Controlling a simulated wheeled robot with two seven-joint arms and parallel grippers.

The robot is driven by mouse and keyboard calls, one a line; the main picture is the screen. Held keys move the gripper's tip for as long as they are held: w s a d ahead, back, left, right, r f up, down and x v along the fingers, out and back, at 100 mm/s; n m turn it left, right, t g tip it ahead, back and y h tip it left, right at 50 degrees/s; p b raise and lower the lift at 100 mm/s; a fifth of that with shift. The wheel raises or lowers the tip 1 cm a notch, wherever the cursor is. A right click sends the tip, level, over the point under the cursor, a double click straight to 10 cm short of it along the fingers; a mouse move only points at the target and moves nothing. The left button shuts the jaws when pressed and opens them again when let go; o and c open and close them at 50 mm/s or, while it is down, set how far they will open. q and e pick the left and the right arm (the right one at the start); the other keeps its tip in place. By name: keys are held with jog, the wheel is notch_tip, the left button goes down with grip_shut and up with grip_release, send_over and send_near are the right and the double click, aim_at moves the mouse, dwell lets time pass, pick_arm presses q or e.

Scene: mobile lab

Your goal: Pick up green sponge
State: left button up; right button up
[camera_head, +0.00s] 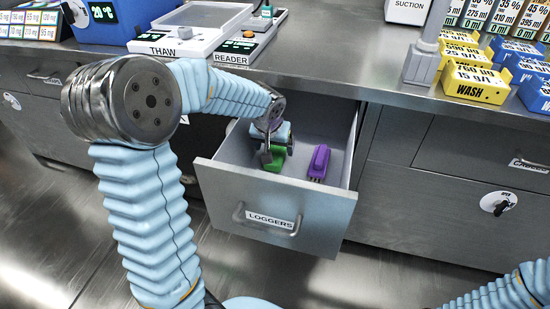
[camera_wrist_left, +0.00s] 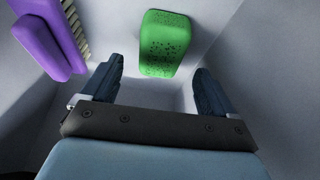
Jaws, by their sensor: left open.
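The green sponge (camera_head: 276,159) lies in the open drawer labelled LOGGERS (camera_head: 260,205). It also shows in the left wrist view (camera_wrist_left: 165,43), a green block with dark pores, beyond and roughly between my fingers. My left gripper (camera_wrist_left: 158,92) is open and empty, pointing down into the drawer. In the head view my left gripper (camera_head: 270,150) hides part of the sponge. I cannot tell from these views how much height separates the fingertips and the sponge. My right gripper is not in view; only part of its arm shows at the bottom right.
A purple brush (camera_head: 319,162) lies in the drawer to the sponge's right; it also shows in the wrist view (camera_wrist_left: 45,38). The drawer walls surround both. Above, the counter edge (camera_head: 330,85) carries the THAW and READER devices (camera_head: 236,50) and yellow boxes (camera_head: 475,83).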

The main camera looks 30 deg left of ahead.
aim_at(275, 152)
pick_arm(q)
jog(key=x, duration=0.4)
jog(key=c, duration=1)
jog(key=shift+c, duration=0.2)
notch_tip(275, 152, up, 18)
jog(key=p, duration=0.2)
jog(key=s+d+b, duration=0.3)
jog(key=s+d, duration=0.6)
jog(key=d, duration=0.6)
jog(key=shift+s+d, duration=0.2)
